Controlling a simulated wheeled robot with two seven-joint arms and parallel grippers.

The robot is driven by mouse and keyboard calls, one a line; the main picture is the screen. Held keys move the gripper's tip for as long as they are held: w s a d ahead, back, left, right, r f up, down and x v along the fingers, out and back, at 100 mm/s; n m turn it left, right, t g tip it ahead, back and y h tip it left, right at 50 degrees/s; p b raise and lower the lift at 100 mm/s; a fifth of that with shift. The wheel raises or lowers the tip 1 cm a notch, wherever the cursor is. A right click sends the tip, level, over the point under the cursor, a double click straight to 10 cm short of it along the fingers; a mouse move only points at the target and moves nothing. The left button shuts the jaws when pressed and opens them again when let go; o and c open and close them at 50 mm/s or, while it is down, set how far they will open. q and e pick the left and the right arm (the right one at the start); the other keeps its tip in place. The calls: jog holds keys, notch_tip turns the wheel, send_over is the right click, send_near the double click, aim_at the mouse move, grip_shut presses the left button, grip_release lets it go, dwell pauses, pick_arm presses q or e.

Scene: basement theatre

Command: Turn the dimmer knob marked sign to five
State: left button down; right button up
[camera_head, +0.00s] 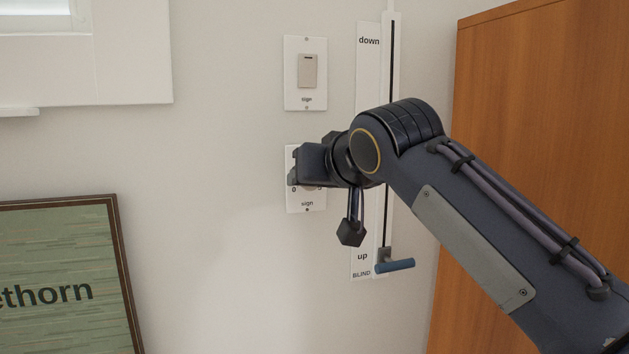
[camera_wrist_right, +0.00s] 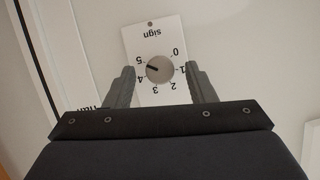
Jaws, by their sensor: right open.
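The sign dimmer plate (camera_head: 307,207) is on the wall in the head view, mostly covered by my right gripper (camera_head: 298,168). In the right wrist view the plate (camera_wrist_right: 159,42) appears upside down, with numbers 0 to 5 around a round grey knob (camera_wrist_right: 162,72). The knob's dark pointer mark points at or very near the 5. My right gripper (camera_wrist_right: 160,70) is open, one finger on each side of the knob, with gaps between the fingers and the knob. My left gripper is out of view.
A sign rocker switch (camera_head: 307,72) sits above the dimmer. A blind slider track (camera_head: 391,100) with a blue handle (camera_head: 394,265) runs to its right, beyond which is a wooden panel (camera_head: 540,100). A framed green picture (camera_head: 60,255) hangs at lower left.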

jog(key=b+v, duration=0.1)
jog(key=v, duration=0.6)
jog(key=shift+s, duration=0.15)
jog(key=s+d+f+m+g+h, duration=0.15)
jog(key=s+d+f, duration=0.25)
jog(key=d+f, duration=0.55)
jog(key=s+d+f+g+h, duration=0.1)
jog(key=s+d+f+g, duration=0.2)
jog(key=d+f, duration=0.7)
jog(key=s+f+m+g, duration=0.1)
jog(key=s+f, duration=0.7)
jog(key=f, duration=0.4)
jog(key=s+a+f+m+g, duration=0.1)
jog(key=s+f+m, duration=0.1)
jog(key=s+f, duration=0.6)
notch_tip(320, 180, down, 5)
jog(key=shift+s+a+r+y, duration=0.1)
jog(key=shift+s+a+y, duration=0.05)
jog(key=shift+a+y, duration=0.25)
